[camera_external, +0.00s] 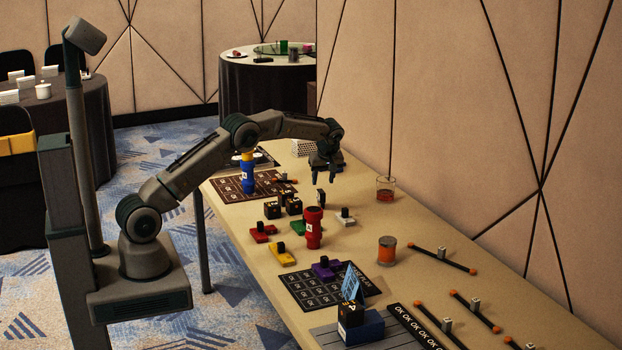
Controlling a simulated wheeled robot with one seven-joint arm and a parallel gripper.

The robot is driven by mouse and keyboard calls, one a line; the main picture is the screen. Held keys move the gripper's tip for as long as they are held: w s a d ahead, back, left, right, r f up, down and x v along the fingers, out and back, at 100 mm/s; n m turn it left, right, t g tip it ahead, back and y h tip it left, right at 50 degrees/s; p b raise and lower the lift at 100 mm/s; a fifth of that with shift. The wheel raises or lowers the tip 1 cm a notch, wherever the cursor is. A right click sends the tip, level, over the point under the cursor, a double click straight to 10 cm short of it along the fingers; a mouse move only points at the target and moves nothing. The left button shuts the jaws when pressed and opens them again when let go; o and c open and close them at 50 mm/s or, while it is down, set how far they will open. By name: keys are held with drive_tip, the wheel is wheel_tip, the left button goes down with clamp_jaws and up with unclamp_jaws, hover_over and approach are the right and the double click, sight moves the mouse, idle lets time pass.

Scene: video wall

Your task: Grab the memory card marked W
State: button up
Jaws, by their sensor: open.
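No letter W is readable in this view, so I cannot tell which thing is the memory card. Small black blocks with tan marks stand mid-table, one at left (272,210) and one beside it (293,206); their marks are too small to read. My gripper (326,181) points down above the far half of the table, with its fingers apart and nothing visible between them. A small dark piece (320,198) shows just below it, partly hidden behind a red bottle (313,230). I cannot tell the height of the gap.
Red (262,233), yellow (282,255), green (298,228), purple (327,269) and white (346,218) knobbed pieces lie around. A blue bottle (248,178), a glass (385,189) and an orange jar (387,250) stand upright. A dark grid board (310,292) lies nearer. The wall borders the table's right.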

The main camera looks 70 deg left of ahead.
sight(321, 191)
drive_tip(key=x, duration=0.3)
drive_tip(key=shift+a+f, duration=0.1)
drive_tip(key=shift+f, duration=0.1)
drive_tip(key=shift+d+p+x, duration=0.2)
drive_tip(key=shift+x, duration=1.2)
drive_tip(key=shift+d+p+x, duration=0.2)
drive_tip(key=shift+x, duration=1.15)
drive_tip(key=shift+s+f, duration=0.1)
drive_tip(key=shift+f, duration=0.05)
clamp_jaws()
